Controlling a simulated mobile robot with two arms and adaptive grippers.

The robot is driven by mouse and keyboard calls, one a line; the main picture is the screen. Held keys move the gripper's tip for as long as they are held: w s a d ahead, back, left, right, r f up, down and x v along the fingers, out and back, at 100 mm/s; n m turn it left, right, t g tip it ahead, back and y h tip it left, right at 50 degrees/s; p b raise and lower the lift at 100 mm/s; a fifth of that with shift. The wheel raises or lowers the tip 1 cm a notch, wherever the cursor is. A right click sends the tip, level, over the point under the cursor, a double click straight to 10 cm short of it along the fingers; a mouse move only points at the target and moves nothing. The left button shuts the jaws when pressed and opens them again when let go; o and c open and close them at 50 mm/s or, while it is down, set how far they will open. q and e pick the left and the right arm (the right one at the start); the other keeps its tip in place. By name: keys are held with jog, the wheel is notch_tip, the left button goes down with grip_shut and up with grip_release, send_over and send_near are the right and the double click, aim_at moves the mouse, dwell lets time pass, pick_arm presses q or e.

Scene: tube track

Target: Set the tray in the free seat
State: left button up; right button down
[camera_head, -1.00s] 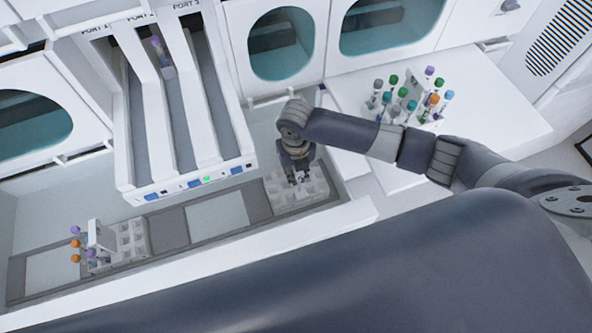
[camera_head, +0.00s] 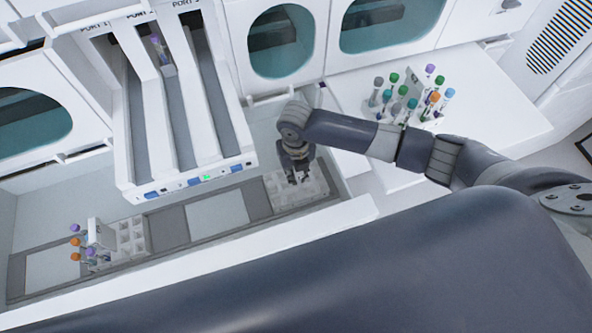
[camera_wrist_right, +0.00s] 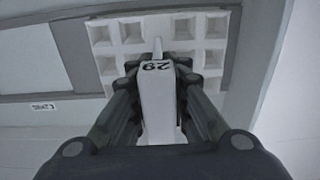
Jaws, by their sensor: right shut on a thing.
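My right gripper (camera_head: 297,175) is shut on the upright handle of a white tray (camera_head: 315,188) with empty square holes. In the right wrist view the handle (camera_wrist_right: 157,100) is between the fingers and bears the number 29, and the tray (camera_wrist_right: 215,25) shows beyond it. The tray is at the right end of the grey track (camera_head: 258,199); I cannot tell whether it rests fully on it. A second white tray (camera_head: 132,238), with purple- and orange-capped tubes at its left side, stands farther left on the track. Pale bare areas show on the track at its middle (camera_head: 217,212) and left end (camera_head: 52,270).
A white three-lane port unit (camera_head: 215,165) overhangs behind the track, with one tube in its middle lane. Several capped tubes (camera_head: 410,100) stand on a white side counter (camera_head: 490,110) at the right. A white ledge (camera_head: 345,213) runs along the track's front.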

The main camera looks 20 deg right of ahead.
jog(key=shift+f, duration=0.15)
jog(key=c, duration=1.5)
grip_release()
jog(key=shift+o, duration=0.2)
notch_tip(320, 180, up, 12)
